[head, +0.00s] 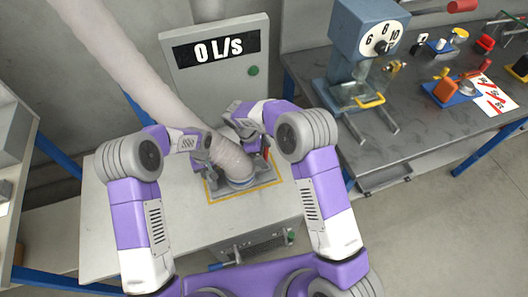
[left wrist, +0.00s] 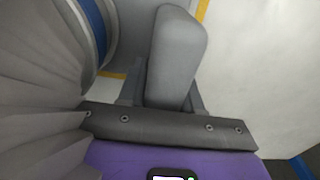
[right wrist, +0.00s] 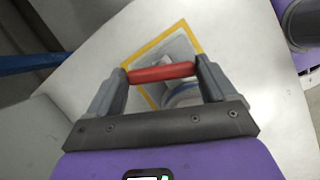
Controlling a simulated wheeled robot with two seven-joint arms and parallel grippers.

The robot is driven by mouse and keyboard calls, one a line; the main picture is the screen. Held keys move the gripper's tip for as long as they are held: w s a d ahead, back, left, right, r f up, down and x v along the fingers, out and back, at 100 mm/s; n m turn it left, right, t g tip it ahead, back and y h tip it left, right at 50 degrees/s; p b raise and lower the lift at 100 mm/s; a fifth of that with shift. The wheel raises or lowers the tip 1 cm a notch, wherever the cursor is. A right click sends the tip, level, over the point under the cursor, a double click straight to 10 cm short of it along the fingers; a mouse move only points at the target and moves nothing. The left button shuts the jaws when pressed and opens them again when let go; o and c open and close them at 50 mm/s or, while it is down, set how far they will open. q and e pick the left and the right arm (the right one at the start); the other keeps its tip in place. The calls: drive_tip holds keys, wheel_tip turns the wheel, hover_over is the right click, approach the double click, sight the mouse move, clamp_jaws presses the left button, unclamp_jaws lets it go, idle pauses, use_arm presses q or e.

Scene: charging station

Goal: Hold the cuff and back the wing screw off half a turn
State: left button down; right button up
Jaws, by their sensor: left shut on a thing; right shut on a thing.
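The grey ribbed hose (head: 231,158) runs down to the cuff (head: 240,182) on a port framed by a yellow square line. My left gripper (head: 207,170) is at the left of the hose end. In the left wrist view its fingers are closed around a grey upright block (left wrist: 175,55), seemingly the cuff's grip, beside the pleated hose (left wrist: 40,80). My right gripper (head: 262,153) is at the right of the cuff. In the right wrist view its fingers are shut on the ends of a red bar, seemingly the wing screw (right wrist: 160,72). The screw's shank is hidden.
A display panel (head: 216,52) reading "0 L/s" stands behind the port. The pale table (head: 150,225) is mostly clear around it. A dark bench (head: 420,130) at the right holds a blue dial device (head: 368,35) and several small coloured parts.

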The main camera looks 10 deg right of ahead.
drive_tip(key=n+t, duration=0.1)
drive_tip(key=n, duration=0.2)
drive_tip(key=shift+s+n, duration=0.15)
drive_tip(key=shift+n, duration=0.25)
drive_tip(key=n+t, duration=0.1)
drive_tip(key=n, duration=0.2)
drive_tip(key=shift+s+n+t, duration=0.1)
drive_tip(key=shift+n+t, duration=0.2)
drive_tip(key=shift+t, duration=0.1)
drive_tip(key=n+t, duration=0.1)
drive_tip(key=n, duration=0.2)
drive_tip(key=n+y, duration=0.1)
drive_tip(key=n, duration=0.2)
drive_tip(key=shift+s+d+t+y, duration=0.1)
drive_tip(key=shift+t+y, duration=0.2)
drive_tip(key=shift+t, duration=0.1)
drive_tip(key=shift+n, duration=0.3)
drive_tip(key=o, duration=0.9)
drive_tip(key=shift+c, duration=0.2)
drive_tip(key=shift+r, duration=0.1)
drive_tip(key=v, duration=1.2)
drive_tip(key=shift+s+d, duration=0.1)
